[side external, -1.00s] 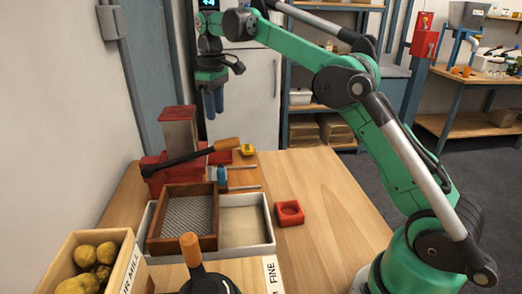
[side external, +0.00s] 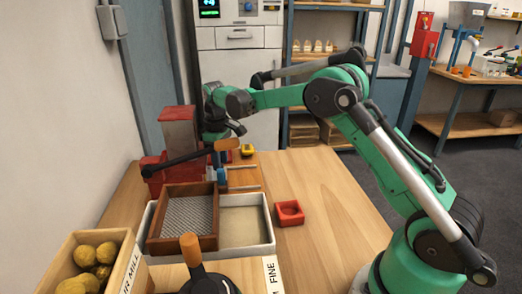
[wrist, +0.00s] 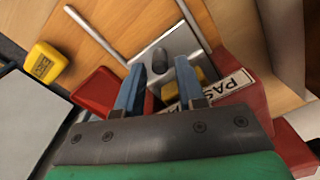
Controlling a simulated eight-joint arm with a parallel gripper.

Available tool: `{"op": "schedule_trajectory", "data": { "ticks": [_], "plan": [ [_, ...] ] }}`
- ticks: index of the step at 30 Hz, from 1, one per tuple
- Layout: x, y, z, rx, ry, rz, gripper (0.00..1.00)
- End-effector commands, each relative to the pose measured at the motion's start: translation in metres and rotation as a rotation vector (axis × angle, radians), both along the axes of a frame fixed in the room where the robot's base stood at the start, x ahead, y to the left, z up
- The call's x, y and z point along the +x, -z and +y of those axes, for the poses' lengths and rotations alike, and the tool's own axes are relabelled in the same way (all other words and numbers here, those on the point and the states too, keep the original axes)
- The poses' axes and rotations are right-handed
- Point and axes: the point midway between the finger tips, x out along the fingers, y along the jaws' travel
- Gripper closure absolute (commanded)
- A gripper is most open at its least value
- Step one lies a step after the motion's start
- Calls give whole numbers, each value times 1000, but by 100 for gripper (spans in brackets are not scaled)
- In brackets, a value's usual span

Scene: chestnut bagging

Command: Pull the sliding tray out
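A silver metal block with a rounded grey post (wrist: 160,57) lies between two thin metal rods beside the red press (side external: 178,130); it appears to be the sliding tray (wrist: 178,44). My gripper (wrist: 160,69) is open in the wrist view, its two blue fingers apart on either side of the post, with gaps showing. I cannot tell whether either finger touches it. In the side view my gripper (side external: 221,173) is low at the front of the press, partly hidden behind the black lever's wooden handle. The rods (side external: 243,187) extend right over the table.
The black lever (side external: 180,160) crosses close in front of my gripper. A wooden sieve (side external: 210,243) sits on a white tray (side external: 272,240) nearer the camera. A red block (side external: 289,213) and yellow box (side external: 247,150) stand nearby. The right tabletop is clear.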

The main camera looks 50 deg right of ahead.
Motion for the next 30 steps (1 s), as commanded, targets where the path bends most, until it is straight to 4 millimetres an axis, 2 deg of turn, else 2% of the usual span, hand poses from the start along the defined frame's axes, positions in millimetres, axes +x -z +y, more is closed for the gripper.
{"op": "schedule_trajectory", "data": {
  "ticks": [3, 6, 14, 18, 30],
  "plan": [
    [0, 15, 0, 0, 0, 0, 66],
    [0, 21, 0, 0, 0, 0, 66],
    [0, 23, 0, 0, 0, 0, 66],
    [0, 23, 0, 0, 0, 0, 100],
    [0, 23, 0, 0, 0, 0, 100]
  ]
}}
